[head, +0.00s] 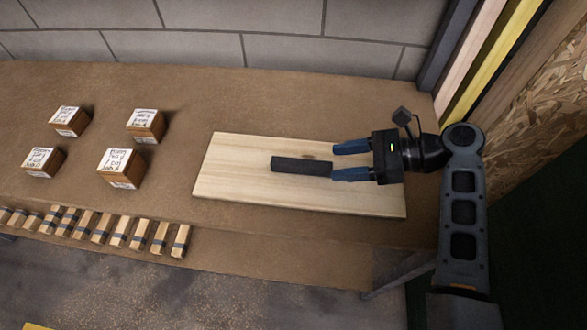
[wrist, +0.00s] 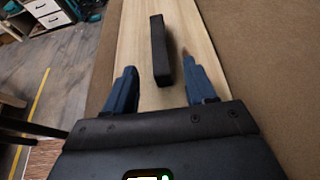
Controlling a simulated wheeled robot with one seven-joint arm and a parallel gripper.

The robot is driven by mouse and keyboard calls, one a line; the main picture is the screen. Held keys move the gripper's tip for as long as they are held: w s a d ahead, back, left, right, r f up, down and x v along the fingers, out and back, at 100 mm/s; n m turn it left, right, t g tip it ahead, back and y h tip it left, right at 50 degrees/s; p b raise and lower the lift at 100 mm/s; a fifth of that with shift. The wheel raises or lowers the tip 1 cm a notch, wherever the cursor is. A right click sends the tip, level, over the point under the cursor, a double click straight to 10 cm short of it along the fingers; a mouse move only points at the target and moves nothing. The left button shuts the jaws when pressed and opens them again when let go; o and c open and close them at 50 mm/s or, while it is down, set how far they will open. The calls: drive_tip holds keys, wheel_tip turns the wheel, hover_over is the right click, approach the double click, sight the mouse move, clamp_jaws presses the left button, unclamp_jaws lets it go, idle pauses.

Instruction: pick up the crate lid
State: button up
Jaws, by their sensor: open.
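The crate lid (head: 230,180) is a flat, pale wooden board with a dark bar-shaped handle (head: 300,166) across its middle. It lies on the brown bench top. My gripper (head: 342,161) is over the right part of the lid, with its blue fingers apart and pointing left along the handle. The handle's right end is at the fingertips in the head view. In the wrist view, the handle (wrist: 159,50) lies ahead of and between the open fingers (wrist: 160,82), and the lid (wrist: 196,40) shows beneath. I cannot tell the height of the fingers above the lid.
Several small labelled boxes (head: 122,168) stand on the bench (head: 200,95) left of the lid. A row of small wooden blocks (head: 100,229) lines the front edge at left. A grey block wall (head: 280,50) is behind. Upright boards stand at the right.

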sight(313, 164)
drive_tip(key=x, duration=0.8)
drive_tip(key=shift+r+p, duration=0.2)
drive_tip(key=shift+p, duration=0.1)
clamp_jaws()
drive_tip(key=shift+w+r, duration=0.1)
